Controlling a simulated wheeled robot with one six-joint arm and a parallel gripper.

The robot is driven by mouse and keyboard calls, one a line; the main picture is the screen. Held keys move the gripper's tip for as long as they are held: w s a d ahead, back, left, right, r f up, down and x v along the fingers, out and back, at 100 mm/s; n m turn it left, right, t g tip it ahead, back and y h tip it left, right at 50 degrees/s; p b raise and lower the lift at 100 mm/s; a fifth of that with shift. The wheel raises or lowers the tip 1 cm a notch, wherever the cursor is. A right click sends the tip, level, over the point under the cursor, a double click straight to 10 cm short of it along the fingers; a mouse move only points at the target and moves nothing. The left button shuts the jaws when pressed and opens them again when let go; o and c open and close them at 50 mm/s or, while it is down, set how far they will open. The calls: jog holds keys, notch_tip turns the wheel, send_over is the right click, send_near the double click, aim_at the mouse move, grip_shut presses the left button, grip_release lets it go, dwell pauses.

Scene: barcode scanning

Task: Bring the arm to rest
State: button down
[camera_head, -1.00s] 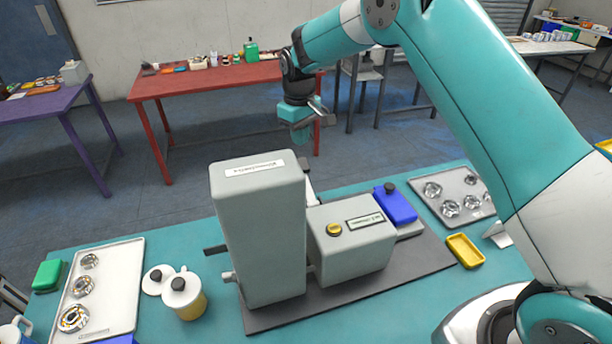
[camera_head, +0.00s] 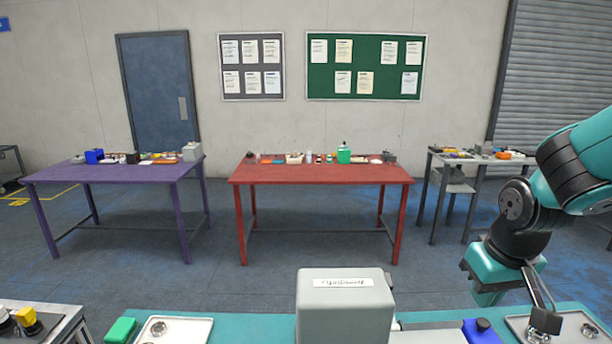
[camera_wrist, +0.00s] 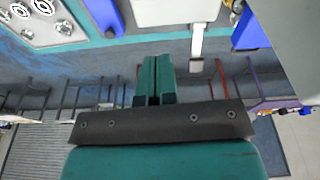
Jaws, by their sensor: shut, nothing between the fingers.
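My arm reaches in from the right edge in the head view. Its teal end hangs over the right part of the teal worktable (camera_head: 240,329). In the wrist view my gripper (camera_wrist: 153,75) has its two teal fingers together with nothing between them. The fingertips are hard to make out in the head view. The grey machine (camera_head: 345,308) stands at the front middle, left of my arm's end and apart from it.
A tray with metal parts (camera_head: 580,326) lies below my arm's end, with a blue block (camera_head: 478,332) left of it. Another tray (camera_head: 185,331) and a green block (camera_head: 121,330) lie at left. A red table (camera_head: 320,174) and a purple table (camera_head: 115,172) stand behind, across open floor.

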jog(key=s+d+m, duration=0.1)
jog(key=s, duration=0.5)
jog(key=s+a+f+n+g+y+b, duration=0.1)
jog(key=s+a+n+y+b, duration=0.1)
jog(key=s+a+b, duration=0.3)
jog(key=s+a+f+n+g+y+b, duration=0.1)
jog(key=s+a+f+n+y+b, duration=0.1)
jog(key=s+a+n+b, duration=0.3)
jog(key=s+a+b, duration=0.1)
jog(key=a, duration=0.3)
jog(key=shift+a+f, duration=0.2)
jog(key=shift+f, duration=0.1)
jog(key=c, duration=1.8)
grip_release()
jog(key=shift+w, duration=0.1)
